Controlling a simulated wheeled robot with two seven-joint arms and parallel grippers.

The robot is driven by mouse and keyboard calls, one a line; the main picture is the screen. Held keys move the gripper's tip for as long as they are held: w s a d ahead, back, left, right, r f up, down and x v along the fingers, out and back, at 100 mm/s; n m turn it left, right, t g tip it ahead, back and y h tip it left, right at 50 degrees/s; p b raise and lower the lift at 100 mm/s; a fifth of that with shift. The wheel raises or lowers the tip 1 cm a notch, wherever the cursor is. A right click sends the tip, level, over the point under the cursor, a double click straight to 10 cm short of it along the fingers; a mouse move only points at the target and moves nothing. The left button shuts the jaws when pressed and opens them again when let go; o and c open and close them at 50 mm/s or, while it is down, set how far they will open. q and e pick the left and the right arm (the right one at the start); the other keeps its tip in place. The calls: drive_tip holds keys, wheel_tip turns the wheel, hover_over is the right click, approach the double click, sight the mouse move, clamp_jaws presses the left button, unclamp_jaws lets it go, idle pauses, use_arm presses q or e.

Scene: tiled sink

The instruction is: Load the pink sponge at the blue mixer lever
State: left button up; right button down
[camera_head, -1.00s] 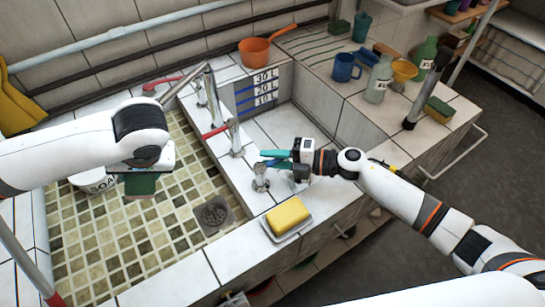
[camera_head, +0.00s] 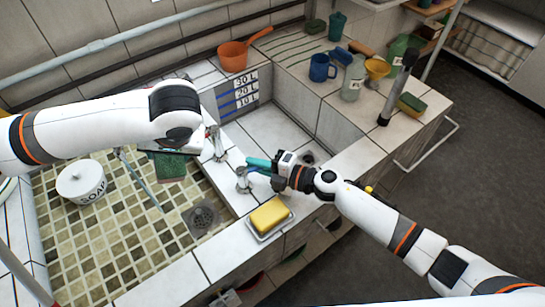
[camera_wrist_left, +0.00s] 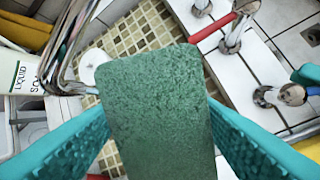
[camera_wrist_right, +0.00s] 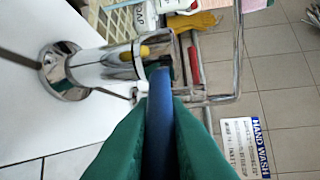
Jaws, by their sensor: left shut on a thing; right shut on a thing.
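My left gripper (camera_wrist_left: 155,130) is shut on a sponge (camera_wrist_left: 155,110) and holds it above the mosaic basin; it also shows in the head view (camera_head: 171,168). My right gripper (camera_head: 262,166) is at the front chrome mixer (camera_head: 243,181) on the tiled ledge. In the right wrist view its green fingers are shut on the blue lever (camera_wrist_right: 158,105). The lever shows in the left wrist view too (camera_wrist_left: 292,95), to the right of the sponge and apart from it.
A yellow sponge (camera_head: 270,214) lies in a dish (camera_head: 285,224) on the front ledge. A white soap tub (camera_head: 81,182) stands left in the basin, with a drain (camera_head: 201,217) right.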

use_arm(q)
drive_tip(key=shift+s+a, duration=0.1)
drive_tip(key=shift+s, duration=0.05)
use_arm(e)
drive_tip(key=c, duration=1.5)
unclamp_jaws()
drive_tip(key=shift+o, duration=0.2)
